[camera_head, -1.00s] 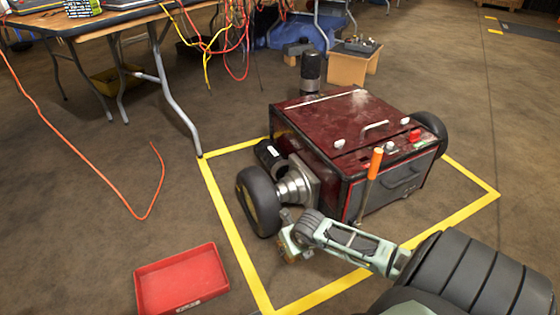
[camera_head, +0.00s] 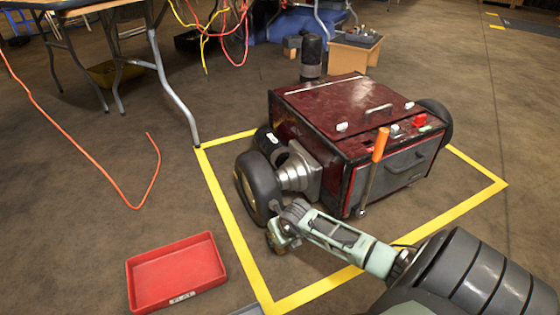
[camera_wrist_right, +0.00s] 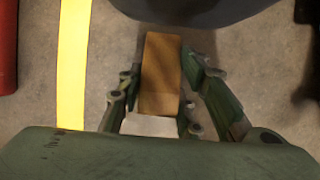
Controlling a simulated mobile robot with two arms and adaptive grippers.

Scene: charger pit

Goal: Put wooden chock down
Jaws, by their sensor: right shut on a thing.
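The wooden chock (camera_wrist_right: 160,72) is a tan-brown block between the fingers of my right gripper (camera_wrist_right: 160,95) in the right wrist view. The gripper is shut on it. In the head view my right gripper (camera_head: 280,236) is low, close beside the near-left black wheel (camera_head: 258,188) of the red wheeled machine (camera_head: 345,110). The chock is mostly hidden by the gripper there. In the wrist view the dark wheel (camera_wrist_right: 195,8) is just beyond the chock's far end. I cannot tell whether the chock touches the floor or the wheel. My left gripper is not in view.
Yellow tape (camera_head: 222,205) marks a square on the floor around the machine. A red tray (camera_head: 176,271) lies outside it at the lower left. An orange-handled lever (camera_head: 377,150) stands at the machine's front. A table (camera_head: 70,8) with hanging cables is at the upper left.

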